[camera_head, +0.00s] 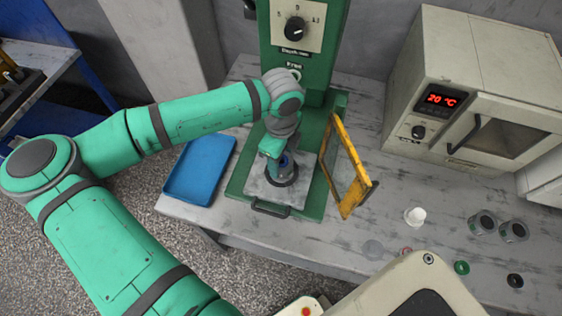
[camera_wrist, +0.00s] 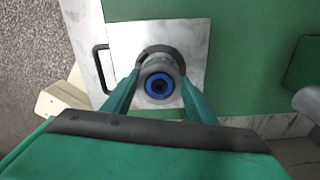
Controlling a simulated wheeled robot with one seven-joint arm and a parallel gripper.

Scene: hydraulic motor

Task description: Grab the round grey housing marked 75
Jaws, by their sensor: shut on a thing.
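My gripper (camera_wrist: 158,92) is shut on a round grey housing (camera_wrist: 153,62) with a blue ring (camera_wrist: 150,84) in its open top. The fingers grip it from both sides. In the head view this housing (camera_head: 281,175) is over the light metal plate of the green press, mostly hidden by my gripper; a dark ring shows around its lower end. I cannot tell whether it touches the plate. Two more round grey housings (camera_head: 482,222) (camera_head: 514,231) stand on the table at the right. No number 75 can be read on any of them.
The green press (camera_head: 278,60) stands behind, its yellow-framed guard (camera_head: 345,170) open at the right. A blue tray (camera_head: 200,168) lies left. A beige oven (camera_head: 480,90) stands right. A white cup-like part (camera_head: 415,216), a green ring (camera_head: 461,268) and a black ring (camera_head: 515,281) lie on the table.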

